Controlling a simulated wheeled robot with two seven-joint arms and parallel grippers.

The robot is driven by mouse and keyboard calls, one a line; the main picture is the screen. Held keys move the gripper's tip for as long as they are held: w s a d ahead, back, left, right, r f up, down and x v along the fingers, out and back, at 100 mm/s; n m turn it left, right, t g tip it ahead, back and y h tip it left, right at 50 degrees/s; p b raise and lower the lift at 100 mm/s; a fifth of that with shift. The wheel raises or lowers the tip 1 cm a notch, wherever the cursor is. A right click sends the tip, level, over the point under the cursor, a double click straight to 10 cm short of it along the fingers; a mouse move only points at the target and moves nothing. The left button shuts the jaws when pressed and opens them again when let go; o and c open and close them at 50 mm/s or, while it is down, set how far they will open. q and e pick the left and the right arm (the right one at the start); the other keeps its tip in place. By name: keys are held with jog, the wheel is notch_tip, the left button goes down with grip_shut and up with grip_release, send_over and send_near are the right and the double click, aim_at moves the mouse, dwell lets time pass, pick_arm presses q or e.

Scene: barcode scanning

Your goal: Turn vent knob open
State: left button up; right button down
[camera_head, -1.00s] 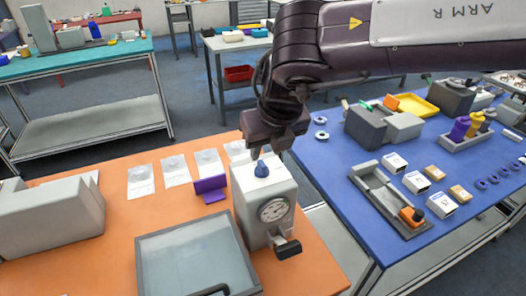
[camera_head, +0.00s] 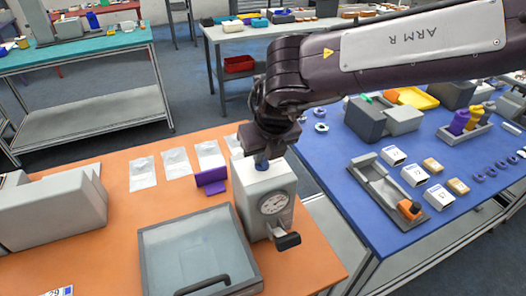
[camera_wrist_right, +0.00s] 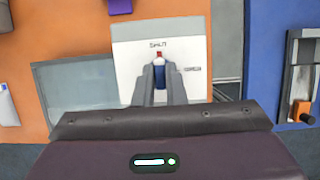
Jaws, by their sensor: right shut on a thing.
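The blue vent knob (camera_head: 261,164) sits on top of the grey-white box (camera_head: 262,185) with a round dial (camera_head: 274,203) on its front. My right gripper (camera_head: 263,160) comes down from above and is shut on the knob. In the right wrist view the two fingers (camera_wrist_right: 160,83) stand on either side of the blue knob (camera_wrist_right: 160,76). A small red mark (camera_wrist_right: 159,55) shows at the knob's far end, below a label that seems to read "SHUT". A second label to the right is too small to read surely. My left gripper is not in view.
A glass-lidded tray (camera_head: 200,250) with a dark handle lies beside the box. A purple stand (camera_head: 211,180) and several white packets (camera_head: 176,163) are behind it on the orange table. A blue table (camera_head: 350,205) with parts stands to the right.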

jog(key=shift+m, duration=0.3)
jog(key=shift+a+m+t+h+b, duration=0.1)
jog(key=shift+m+t+h+b, duration=0.3)
jog(key=shift+m, duration=0.5)
jog(key=m+h+b, duration=0.1)
jog(key=m, duration=0.1)
jog(key=shift+a+m, duration=0.1)
jog(key=shift+m, duration=0.2)
jog(key=shift+m+h, duration=0.3)
jog(key=shift+m, duration=0.7)
jog(key=shift+r+m+g+h, duration=0.15)
jog(key=shift+m+g+h, duration=0.2)
jog(key=shift+m, duration=0.45)
jog(key=shift+a+r+m+h+p, duration=0.1)
jog(key=shift+m+h+p, duration=0.15)
jog(key=shift+m+p, duration=0.3)
jog(key=m+h+p, duration=0.1)
jog(key=m+p, duration=0.2)
jog(key=m+g+p, duration=0.1)
jog(key=m+p, duration=0.2)
jog(key=p, duration=0.1)
jog(key=shift+w+a+r+g+h, duration=0.15)
jog(key=shift+g+h, duration=0.1)
jog(key=shift+h, duration=0.15)
jog(key=shift+w+f+m+g+p, duration=0.1)
jog(key=shift+f+m+g+p, duration=0.1)
jog(key=shift+m+p, duration=0.55)
jog(key=shift+f+m+g+p, duration=0.1)
jog(key=shift+m+g+p, duration=0.1)
jog(key=shift+m+p, duration=0.5)
